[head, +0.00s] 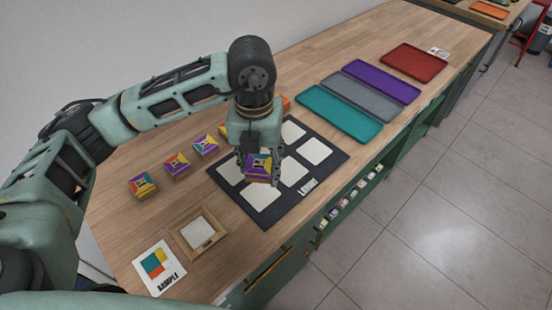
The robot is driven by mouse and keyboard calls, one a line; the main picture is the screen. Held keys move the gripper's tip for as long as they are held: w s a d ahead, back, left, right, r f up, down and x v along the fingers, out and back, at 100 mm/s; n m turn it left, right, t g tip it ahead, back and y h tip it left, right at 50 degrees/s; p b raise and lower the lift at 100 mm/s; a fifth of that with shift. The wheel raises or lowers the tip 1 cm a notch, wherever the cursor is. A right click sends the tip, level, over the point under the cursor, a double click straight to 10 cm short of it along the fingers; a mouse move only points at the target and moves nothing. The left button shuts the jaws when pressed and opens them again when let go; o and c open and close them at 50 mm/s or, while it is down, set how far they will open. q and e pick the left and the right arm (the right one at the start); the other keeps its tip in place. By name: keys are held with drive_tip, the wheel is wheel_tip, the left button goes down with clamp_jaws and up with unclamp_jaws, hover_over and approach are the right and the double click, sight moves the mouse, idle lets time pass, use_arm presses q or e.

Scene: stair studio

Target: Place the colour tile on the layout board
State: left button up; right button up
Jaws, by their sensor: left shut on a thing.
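My left gripper (258,160) points down over the layout board and is shut on a colour tile (258,168) with purple, yellow and red faces. The tile is over the middle of the board; I cannot tell whether it touches it. The layout board (237,205) is black with several white squares and the word LAYOUT along its right edge. Some squares are hidden behind the gripper. More colour tiles stand in a row left of the board, among them one near the front (142,184). My right gripper is not in view.
A wooden frame with a white square (198,231) and a SAMPLE card (158,267) lie at the front left. Teal (338,113), grey (362,95), purple (381,80) and red (414,62) trays lie beyond the board. Small items fill an open shelf (348,198) below the counter edge.

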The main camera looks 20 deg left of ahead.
use_arm(q)
drive_tip(key=n, duration=0.4)
drive_tip(key=w+n, duration=0.1)
drive_tip(key=shift+w+d+r+n, duration=0.1)
drive_tip(key=shift+d+n, duration=0.2)
drive_tip(key=shift+n, duration=0.1)
drive_tip(key=n, duration=0.4)
drive_tip(key=shift+w+d, duration=0.1)
drive_tip(key=shift+w, duration=0.3)
drive_tip(key=shift+w+a+p, duration=0.1)
drive_tip(key=shift+a+p, duration=0.15)
drive_tip(key=shift+p, duration=0.05)
drive_tip(key=p, duration=0.3)
hover_over(235, 170)
wheel_tip(235, 170, down, 7)
drive_tip(key=shift+d+r, duration=0.15)
drive_tip(key=shift+f, duration=0.2)
wheel_tip(235, 170, down, 3)
drive_tip(key=shift+f+p, duration=0.1)
drive_tip(key=shift+p, duration=0.65)
drive_tip(key=shift+f, duration=0.4)
